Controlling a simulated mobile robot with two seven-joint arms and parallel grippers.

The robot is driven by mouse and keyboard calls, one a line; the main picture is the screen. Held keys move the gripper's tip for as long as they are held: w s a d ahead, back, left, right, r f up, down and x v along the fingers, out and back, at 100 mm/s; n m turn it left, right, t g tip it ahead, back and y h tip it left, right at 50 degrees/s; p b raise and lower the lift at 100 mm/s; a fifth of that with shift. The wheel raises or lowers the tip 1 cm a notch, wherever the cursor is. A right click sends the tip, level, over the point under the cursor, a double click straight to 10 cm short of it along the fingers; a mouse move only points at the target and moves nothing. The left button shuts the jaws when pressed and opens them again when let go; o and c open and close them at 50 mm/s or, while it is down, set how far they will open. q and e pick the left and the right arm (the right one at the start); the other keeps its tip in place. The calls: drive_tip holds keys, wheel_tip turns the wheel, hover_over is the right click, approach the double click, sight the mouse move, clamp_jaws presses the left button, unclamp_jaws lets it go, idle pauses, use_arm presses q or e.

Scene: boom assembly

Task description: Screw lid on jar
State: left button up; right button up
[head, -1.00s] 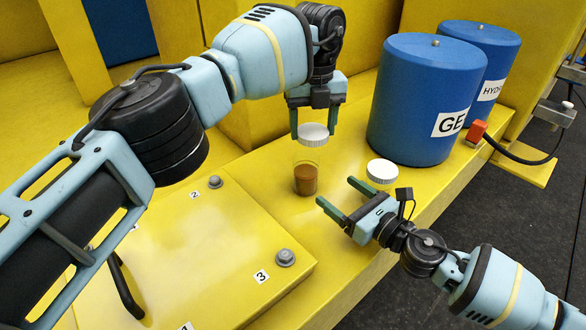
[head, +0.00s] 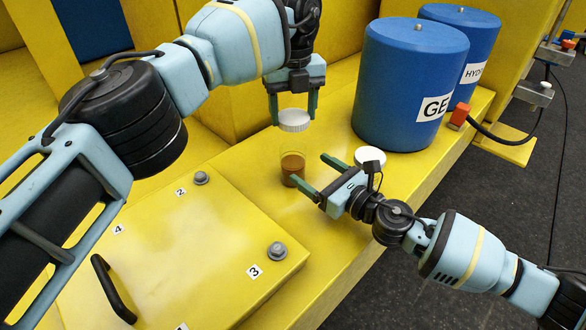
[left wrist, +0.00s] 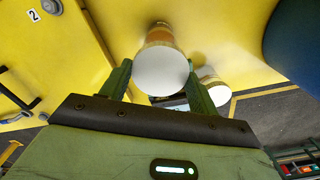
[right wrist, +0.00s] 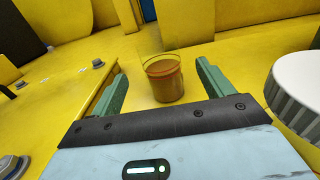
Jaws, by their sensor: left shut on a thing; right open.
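My left gripper (head: 293,108) is shut on a white ribbed lid (head: 294,122) and holds it level above the jar. The open glass jar (head: 292,168), with brown contents, stands upright on the yellow surface below the lid, with a visible gap between them. In the left wrist view the lid (left wrist: 160,73) covers part of the jar (left wrist: 160,36). My right gripper (head: 308,172) is open and low, its fingers pointing at the jar. In the right wrist view the jar (right wrist: 163,80) shows upright between the fingers, a little beyond their tips.
Another white ribbed lid-like piece (head: 369,155) sits beside my right gripper; it also shows in the right wrist view (right wrist: 299,90). Two blue cylinders, one (head: 410,90) in front of the other (head: 480,45), stand behind it. A yellow panel (head: 170,255) with bolts and a handle lies at left.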

sight(285, 151)
drive_tip(key=x, duration=0.9)
drive_tip(key=c, duration=1.5)
use_arm(q)
drive_tip(key=shift+f, duration=2.45)
drive_tip(key=shift+f, duration=0.1)
drive_tip(key=shift+f, duration=0.8)
drive_tip(key=shift+f, duration=0.6)
drive_tip(key=o, duration=0.9)
use_arm(e)
clamp_jaws()
